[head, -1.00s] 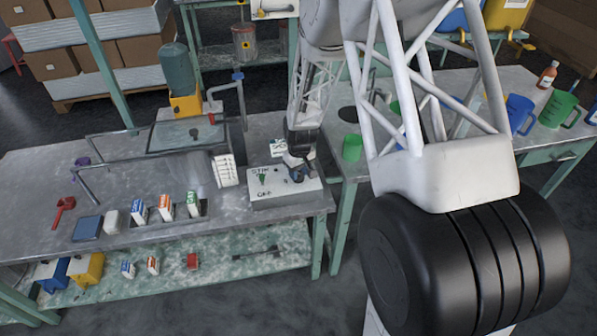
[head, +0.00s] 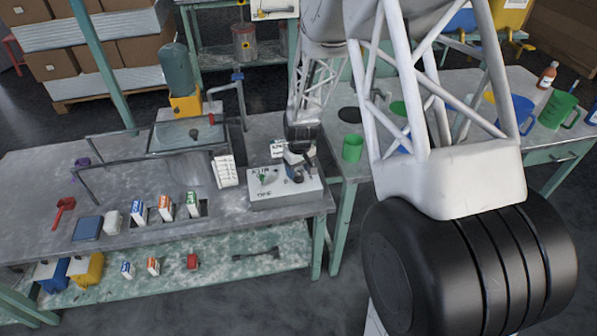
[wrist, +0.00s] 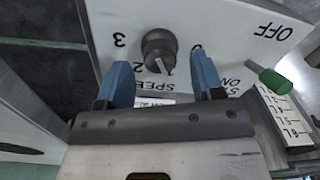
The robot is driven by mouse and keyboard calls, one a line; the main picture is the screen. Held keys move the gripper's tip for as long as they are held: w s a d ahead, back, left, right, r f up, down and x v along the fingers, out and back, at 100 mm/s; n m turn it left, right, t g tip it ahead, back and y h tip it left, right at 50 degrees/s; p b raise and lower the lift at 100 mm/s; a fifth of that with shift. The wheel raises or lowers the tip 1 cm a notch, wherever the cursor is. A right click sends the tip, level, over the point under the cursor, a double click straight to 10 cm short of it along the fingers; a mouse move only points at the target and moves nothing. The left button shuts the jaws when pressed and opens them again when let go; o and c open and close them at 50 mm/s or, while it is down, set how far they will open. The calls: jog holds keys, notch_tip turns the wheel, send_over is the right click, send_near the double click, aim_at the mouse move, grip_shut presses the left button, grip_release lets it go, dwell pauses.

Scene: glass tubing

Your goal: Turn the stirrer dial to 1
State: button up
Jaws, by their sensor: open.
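The stirrer box (head: 288,198) is a pale block at the right end of the left bench. Its dark round dial (wrist: 158,48) shows in the wrist view, with figures 0, 1, 2 and 3 around it. The dial's white mark points towards the gripper side, close to the 1, with the 2 beside it. My gripper (wrist: 163,83) is open. In the head view my gripper (head: 297,172) is over the box and hides the dial.
A green-handled switch (wrist: 274,82) sits by the ON and OFF lettering; it also shows in the head view (head: 263,178). A white rack (head: 225,171) stands left of the box. A green cup (head: 352,148) stands on the right bench.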

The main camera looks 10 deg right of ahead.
aim_at(299, 173)
jog(key=shift+d+r, duration=0.1)
jog(key=shift+r, duration=3.1)
jog(key=shift+r, duration=0.1)
jog(key=shift+s+r, duration=0.15)
jog(key=shift+r, duration=0.1)
jog(key=s+r+m+t, duration=0.1)
jog(key=s+r, duration=0.7)
jog(key=r, duration=0.2)
jog(key=s+r+m, duration=0.1)
jog(key=s+r, duration=0.7)
jog(key=r, duration=0.3)
jog(key=s+r+m+t, duration=0.1)
jog(key=s+r, duration=0.3)
jog(key=s, duration=0.7)
jog(key=s+d+r+m, duration=0.1)
jog(key=s+r, duration=0.2)
jog(key=s, duration=0.8)
jog(key=shift+s+d+r+t+h, duration=0.15)
jog(key=shift+d+r+t+h, duration=0.15)
jog(key=shift+r+t, duration=0.1)
